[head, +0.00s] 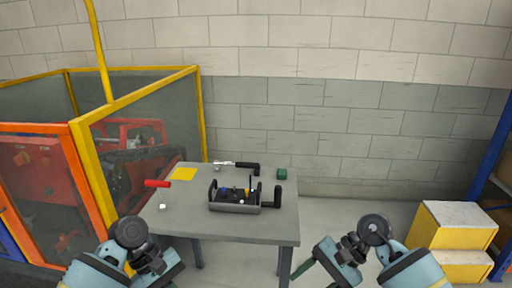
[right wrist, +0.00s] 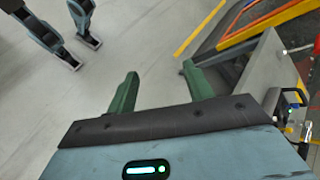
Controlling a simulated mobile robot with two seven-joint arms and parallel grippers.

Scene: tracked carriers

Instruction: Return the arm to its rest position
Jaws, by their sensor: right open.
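My right arm (head: 405,264) comes in at the lower right of the head view, with its wrist bent in front of the table. My right gripper (right wrist: 160,84) is open and empty in the right wrist view, its two green fingers apart over bare floor. Part of it also shows in the head view, right of the table's front leg. My left arm (head: 100,268) comes in at the lower left, near the table's front left corner. The fingers of my left gripper are too hidden to judge.
A grey table (head: 180,215) stands ahead. It bears a tool tray (head: 234,208), a red-handled tool (head: 157,183), a yellow sheet (head: 183,174), a black-handled tool (head: 246,167) and a green block (head: 282,174). A fenced cell (head: 140,85) stands left, yellow steps (head: 455,228) right.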

